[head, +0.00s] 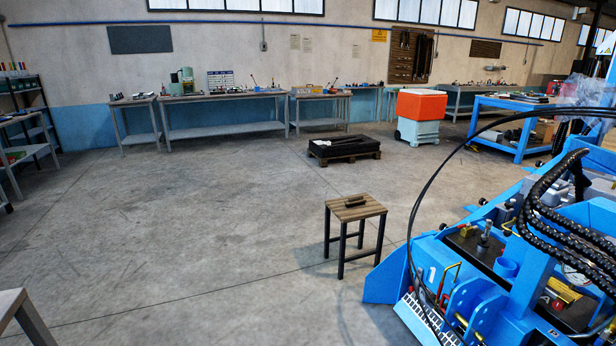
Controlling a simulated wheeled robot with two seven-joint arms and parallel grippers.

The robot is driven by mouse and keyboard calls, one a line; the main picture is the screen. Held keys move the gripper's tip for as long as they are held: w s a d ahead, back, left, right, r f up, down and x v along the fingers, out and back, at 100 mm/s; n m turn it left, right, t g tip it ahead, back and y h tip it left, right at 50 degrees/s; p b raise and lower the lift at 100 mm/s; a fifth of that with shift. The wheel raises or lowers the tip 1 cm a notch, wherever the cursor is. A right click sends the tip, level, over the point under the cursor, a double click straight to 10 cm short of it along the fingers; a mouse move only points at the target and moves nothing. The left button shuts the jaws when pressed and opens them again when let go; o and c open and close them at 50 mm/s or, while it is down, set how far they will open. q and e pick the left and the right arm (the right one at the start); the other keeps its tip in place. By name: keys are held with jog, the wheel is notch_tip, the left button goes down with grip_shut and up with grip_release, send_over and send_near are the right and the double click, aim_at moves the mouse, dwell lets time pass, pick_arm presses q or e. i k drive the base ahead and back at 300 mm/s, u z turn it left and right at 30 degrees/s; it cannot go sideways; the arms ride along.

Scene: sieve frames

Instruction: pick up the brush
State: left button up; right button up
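A small dark, elongated object (355,202) lies on the wooden top of a stool (343,213) right of the middle of the head view. It may be the brush, but it is too small to tell for sure. The stool has dark legs and stands on the open concrete floor. Neither of my grippers shows in the head view.
A large blue machine (470,290) with black hoses fills the right side, close to the stool. A black pallet load (345,148) and an orange-topped cart (420,105) stand farther back. Workbenches (225,130) line the back wall. The floor left of the stool is clear.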

aim_at(357, 201)
jog(key=u, duration=0.55)
jog(key=i, duration=2.2)
jog(key=u, duration=0.3)
jog(key=i, duration=2.2)
jog(key=z, duration=0.8)
jog(key=i, duration=1.3)
jog(key=z, duration=1.7)
jog(key=i, duration=0.9)
jog(key=z, duration=0.45)
